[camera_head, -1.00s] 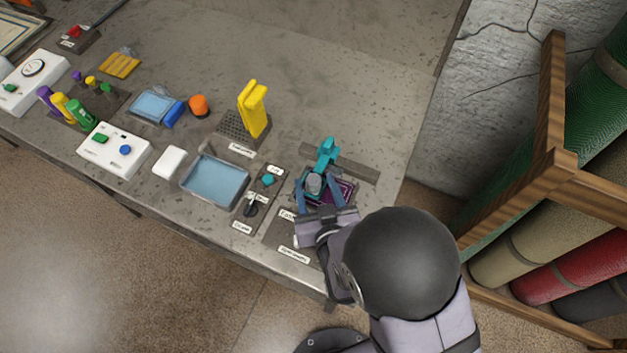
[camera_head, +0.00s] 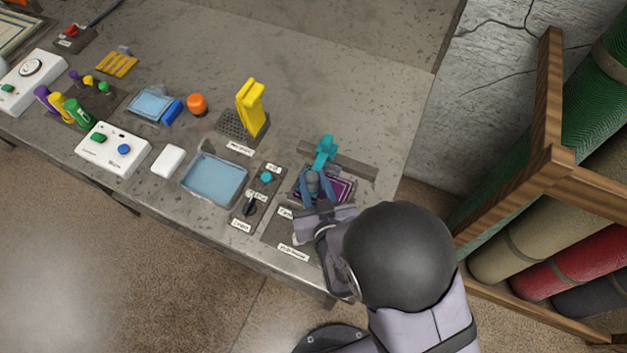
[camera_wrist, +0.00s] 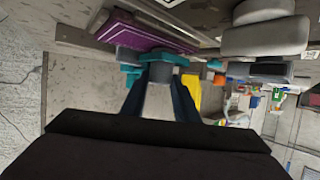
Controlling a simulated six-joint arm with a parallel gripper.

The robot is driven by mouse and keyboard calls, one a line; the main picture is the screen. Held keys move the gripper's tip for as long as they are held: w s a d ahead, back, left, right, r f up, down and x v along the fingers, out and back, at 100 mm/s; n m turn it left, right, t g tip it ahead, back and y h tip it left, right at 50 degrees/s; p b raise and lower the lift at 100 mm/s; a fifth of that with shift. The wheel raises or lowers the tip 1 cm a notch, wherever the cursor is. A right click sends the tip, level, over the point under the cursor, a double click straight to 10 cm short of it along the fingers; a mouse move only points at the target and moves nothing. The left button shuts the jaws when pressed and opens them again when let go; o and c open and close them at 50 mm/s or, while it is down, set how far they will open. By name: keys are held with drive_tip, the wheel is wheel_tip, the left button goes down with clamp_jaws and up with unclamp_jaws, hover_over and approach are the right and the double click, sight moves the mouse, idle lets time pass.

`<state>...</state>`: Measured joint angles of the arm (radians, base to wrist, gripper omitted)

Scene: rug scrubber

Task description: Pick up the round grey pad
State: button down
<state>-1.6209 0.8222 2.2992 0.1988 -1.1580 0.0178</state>
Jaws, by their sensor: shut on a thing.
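The round grey pad (camera_head: 312,180) is at the right end of the bench, beside a small purple rug piece (camera_head: 342,188). My gripper (camera_head: 315,187) is shut on it, with a blue finger on either side. In the wrist view, a grey round piece (camera_wrist: 161,75) shows between the two dark blue fingers, with a teal collar against it. The fingers and arm partly hide the pad, and I cannot tell whether it is clear of what is under it.
A teal upright tool (camera_head: 325,150) stands just behind. To the left are a small teal knob (camera_head: 266,177), a black switch (camera_head: 250,205), a blue water tray (camera_head: 215,180) and a yellow upright piece (camera_head: 251,100) on a dark grid. The bench behind is open.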

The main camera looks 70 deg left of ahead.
sight(314, 190)
drive_tip(key=shift+r, duration=0.15)
wheel_tip(314, 190, up, 10)
drive_tip(key=b, duration=0.1)
drive_tip(key=shift+f, duration=0.2)
idle(0.4)
